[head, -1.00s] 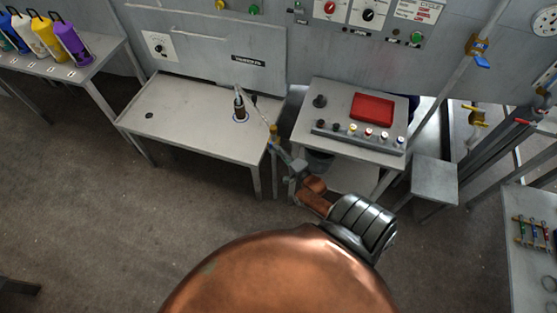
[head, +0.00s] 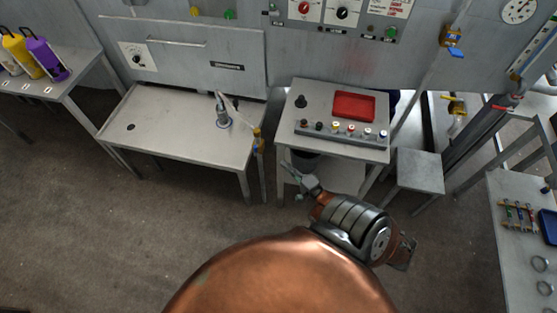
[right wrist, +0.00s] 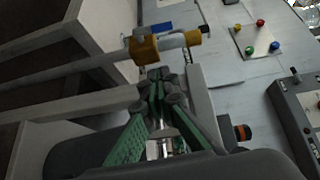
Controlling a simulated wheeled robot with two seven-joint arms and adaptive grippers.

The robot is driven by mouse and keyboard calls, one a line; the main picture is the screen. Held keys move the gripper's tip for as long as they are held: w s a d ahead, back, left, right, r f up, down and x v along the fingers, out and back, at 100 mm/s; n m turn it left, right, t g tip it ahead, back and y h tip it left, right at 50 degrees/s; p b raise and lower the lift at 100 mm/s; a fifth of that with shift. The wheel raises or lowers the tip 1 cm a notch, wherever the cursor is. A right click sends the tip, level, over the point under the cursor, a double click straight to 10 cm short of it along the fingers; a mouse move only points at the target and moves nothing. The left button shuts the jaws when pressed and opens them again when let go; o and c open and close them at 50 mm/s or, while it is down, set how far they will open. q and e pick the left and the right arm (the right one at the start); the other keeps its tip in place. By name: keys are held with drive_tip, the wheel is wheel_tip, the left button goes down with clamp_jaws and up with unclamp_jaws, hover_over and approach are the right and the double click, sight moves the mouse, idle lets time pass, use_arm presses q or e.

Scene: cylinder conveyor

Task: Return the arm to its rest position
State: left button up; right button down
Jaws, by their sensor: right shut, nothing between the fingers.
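My right arm shows in the head view, folded close in front of my body. Its right gripper (head: 289,164) points up and away, over the floor gap in front of the control desk. In the right wrist view the green fingers of the right gripper (right wrist: 161,78) come together at their tips, shut and empty. Beyond the tips is a yellow-and-grey valve fitting (right wrist: 162,45); I cannot tell whether they touch it. My left gripper is not in view.
A grey table (head: 165,125) with an upright metal fitting (head: 222,110) stands left of the control desk (head: 340,148), which bears a red tray (head: 354,106). A small stand (head: 418,171) and a right-hand table (head: 505,185) are further right. The floor at lower left is clear.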

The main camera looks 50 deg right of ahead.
drive_tip(key=shift+s+a, duration=0.15)
drive_tip(key=shift+s, duration=0.1)
drive_tip(key=shift+f, duration=0.1)
idle(0.4)
